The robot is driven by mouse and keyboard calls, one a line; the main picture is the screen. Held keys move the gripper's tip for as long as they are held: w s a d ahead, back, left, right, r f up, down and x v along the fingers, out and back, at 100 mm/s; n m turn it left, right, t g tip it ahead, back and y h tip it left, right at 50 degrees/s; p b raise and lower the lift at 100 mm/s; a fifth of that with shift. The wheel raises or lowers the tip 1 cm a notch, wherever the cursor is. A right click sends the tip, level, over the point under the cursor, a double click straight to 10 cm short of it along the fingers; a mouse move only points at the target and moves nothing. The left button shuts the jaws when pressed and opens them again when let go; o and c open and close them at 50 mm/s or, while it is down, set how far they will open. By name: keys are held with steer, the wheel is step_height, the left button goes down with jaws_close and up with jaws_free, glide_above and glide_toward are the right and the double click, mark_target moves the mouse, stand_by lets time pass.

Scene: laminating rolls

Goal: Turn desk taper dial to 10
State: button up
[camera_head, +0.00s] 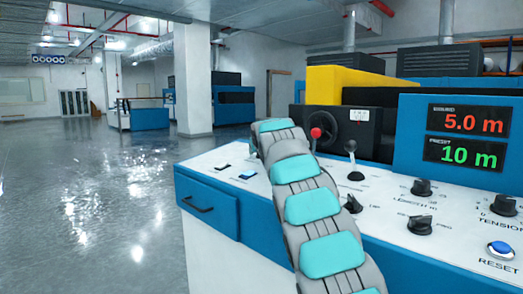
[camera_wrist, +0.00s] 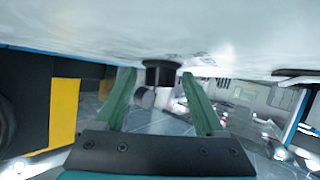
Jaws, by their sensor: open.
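My gripper (camera_wrist: 158,76) shows in the wrist view with two green fingers spread apart. A black round knob (camera_wrist: 162,72) on the pale desk surface shows between the fingertips, with a gap at each side. Whether the fingers reach around it or stop short is hard to tell. I cannot read a taper label or scale there. In the head view my arm crosses the white desk panel (camera_head: 380,212) and hides my gripper. Black dials show right of the arm: an upper one (camera_head: 421,188), a lower one (camera_head: 420,225) and one by TENSION (camera_head: 504,206).
The display (camera_head: 465,137) reads 5.0 m in red and preset 10 m in green. Open floor (camera_head: 90,220) lies left.

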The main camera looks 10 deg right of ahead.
jaws_close()
stand_by(0.6)
